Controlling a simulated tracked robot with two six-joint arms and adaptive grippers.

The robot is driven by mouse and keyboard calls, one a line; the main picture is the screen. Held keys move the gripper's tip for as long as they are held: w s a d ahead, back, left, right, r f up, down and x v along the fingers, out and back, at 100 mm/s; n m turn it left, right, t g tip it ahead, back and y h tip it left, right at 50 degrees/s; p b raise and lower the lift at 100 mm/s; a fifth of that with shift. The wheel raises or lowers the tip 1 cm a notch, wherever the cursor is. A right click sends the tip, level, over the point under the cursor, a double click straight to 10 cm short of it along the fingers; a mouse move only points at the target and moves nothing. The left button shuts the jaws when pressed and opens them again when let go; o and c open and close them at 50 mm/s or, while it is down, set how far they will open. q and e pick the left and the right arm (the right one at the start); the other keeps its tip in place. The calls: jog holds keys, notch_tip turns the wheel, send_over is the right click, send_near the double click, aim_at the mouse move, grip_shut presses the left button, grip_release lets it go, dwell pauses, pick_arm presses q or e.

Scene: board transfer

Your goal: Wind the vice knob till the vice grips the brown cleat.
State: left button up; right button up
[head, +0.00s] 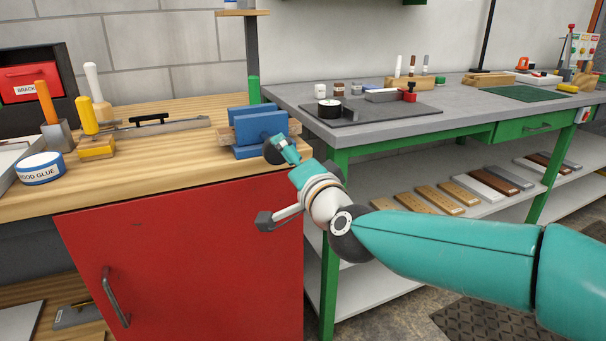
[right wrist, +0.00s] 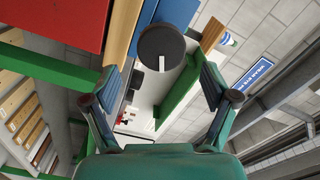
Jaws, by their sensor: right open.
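The blue vice (head: 262,126) stands at the right end of the wooden bench. The brown cleat (head: 224,134) lies between its jaws, with an end showing at the left side; whether both jaws touch it I cannot tell. The dark round vice knob (head: 272,151) is on the near side, and in the right wrist view the knob (right wrist: 162,47) is a black disc in front of the blue vice (right wrist: 176,11). My right gripper (head: 285,152) is at the knob, with its open fingers (right wrist: 160,80) spread to either side of it. My left gripper is out of view.
A mallet (head: 97,90), yellow- and orange-handled tools, a long metal tool (head: 160,128) and a glue tub (head: 40,168) stand on the wooden bench (head: 190,150). A grey-topped green table (head: 375,135) adjoins at right, with several boards on its lower shelf (head: 380,270).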

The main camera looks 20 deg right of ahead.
jog(key=s, duration=0.6)
jog(key=shift+s+d, duration=0.15)
jog(key=shift+f, duration=0.1)
